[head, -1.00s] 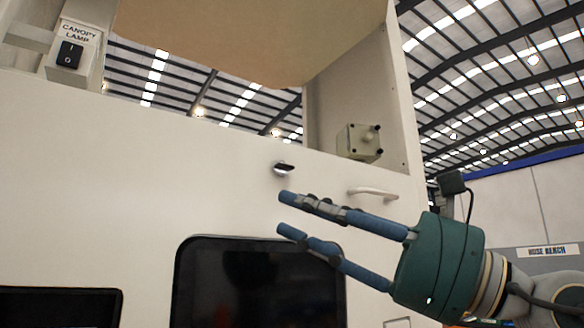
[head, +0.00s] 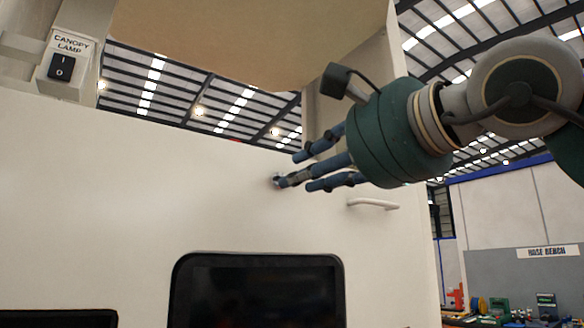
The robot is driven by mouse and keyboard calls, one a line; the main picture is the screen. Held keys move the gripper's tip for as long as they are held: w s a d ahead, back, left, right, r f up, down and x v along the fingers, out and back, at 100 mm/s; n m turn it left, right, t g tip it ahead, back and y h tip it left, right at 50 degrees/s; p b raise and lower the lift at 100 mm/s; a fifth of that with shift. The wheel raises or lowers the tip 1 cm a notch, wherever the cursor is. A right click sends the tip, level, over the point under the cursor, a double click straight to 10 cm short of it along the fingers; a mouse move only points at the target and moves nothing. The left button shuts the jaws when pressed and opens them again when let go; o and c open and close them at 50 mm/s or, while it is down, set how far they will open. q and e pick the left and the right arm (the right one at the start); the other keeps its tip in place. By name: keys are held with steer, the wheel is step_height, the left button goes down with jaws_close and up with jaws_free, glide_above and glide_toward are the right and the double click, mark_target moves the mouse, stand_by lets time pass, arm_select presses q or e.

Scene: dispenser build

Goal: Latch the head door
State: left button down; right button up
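The head door (head: 120,200) is a broad cream panel across the head view. A white bar handle (head: 373,203) sits at its right side. The small latch knob (head: 277,180) is mostly hidden behind the fingertips of my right gripper (head: 290,173). The blue fingers are spread apart, and one fingertip is at the knob; I cannot tell whether it touches. Nothing is seen held between the fingers. My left gripper is not in view.
A canopy lamp switch (head: 62,67) is at the upper left. A dark screen (head: 258,295) is set in the panel below. A hose bench (head: 535,280) with small parts stands at the right. Open space shows above the door's top edge.

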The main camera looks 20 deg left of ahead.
mark_target(272, 181)
steer(key=p+x, duration=0.1)
steer(key=x, duration=0.3)
steer(key=shift+d, duration=0.1)
jaws_close()
